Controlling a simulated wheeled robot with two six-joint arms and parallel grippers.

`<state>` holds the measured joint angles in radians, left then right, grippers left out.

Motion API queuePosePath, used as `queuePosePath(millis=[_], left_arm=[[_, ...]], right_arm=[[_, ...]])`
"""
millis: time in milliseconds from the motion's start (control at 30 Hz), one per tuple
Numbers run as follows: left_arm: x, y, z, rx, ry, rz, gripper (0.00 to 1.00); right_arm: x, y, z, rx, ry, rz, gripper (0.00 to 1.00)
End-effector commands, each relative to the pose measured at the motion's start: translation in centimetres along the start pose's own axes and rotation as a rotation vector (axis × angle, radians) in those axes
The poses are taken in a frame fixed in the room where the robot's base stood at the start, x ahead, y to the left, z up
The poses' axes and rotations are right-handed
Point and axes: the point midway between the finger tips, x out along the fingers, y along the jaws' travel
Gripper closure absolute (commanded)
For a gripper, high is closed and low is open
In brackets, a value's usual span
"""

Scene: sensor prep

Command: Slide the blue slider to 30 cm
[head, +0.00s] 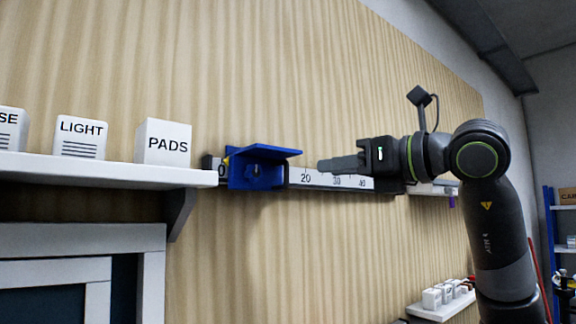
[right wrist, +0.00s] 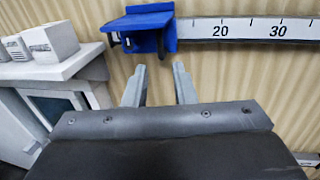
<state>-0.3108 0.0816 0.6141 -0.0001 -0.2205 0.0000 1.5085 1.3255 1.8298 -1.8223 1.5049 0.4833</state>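The blue slider (head: 262,172) sits on a white ruler rail (head: 320,180) fixed to the wood-grain wall, between the 0 and the 20 marks. It has a flat top plate that juts out. The 20, 30 and 40 marks show to its right. In the right wrist view the slider (right wrist: 150,32) is just beyond my fingertips, left of the 20. My right gripper (head: 324,165) is in front of the rail, right of the slider in the head view. Its two fingers (right wrist: 158,72) are apart with nothing between them. My left gripper is not in view.
A white shelf (head: 100,172) with labelled boxes, including LIGHT (head: 80,138) and PADS (head: 163,143), juts out left of the rail. A low white shelf with small items (head: 442,300) is at lower right. The wall below the rail is clear.

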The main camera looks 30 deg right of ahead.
Motion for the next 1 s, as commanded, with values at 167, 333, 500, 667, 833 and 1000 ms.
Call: queuePosePath(millis=[167,333,500,667,833,1000], left_arm=[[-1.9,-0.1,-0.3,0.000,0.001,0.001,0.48],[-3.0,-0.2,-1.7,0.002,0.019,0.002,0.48],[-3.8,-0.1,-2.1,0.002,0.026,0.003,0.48],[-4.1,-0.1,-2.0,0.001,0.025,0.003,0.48],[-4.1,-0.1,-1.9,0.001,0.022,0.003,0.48],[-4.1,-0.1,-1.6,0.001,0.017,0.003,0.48]], right_arm=[[4.2,0.1,0.3,0.002,0.005,0.005,0.76],[7.4,0.1,0.3,0.002,0.004,0.004,0.76],[9.6,0.0,0.2,0.002,0.003,0.002,0.76],[10.5,0.0,0.1,0.000,0.001,0.001,0.76],[10.6,0.0,0.0,-0.001,0.000,0.000,0.76],[10.6,0.0,0.0,-0.001,0.000,0.000,0.82]])
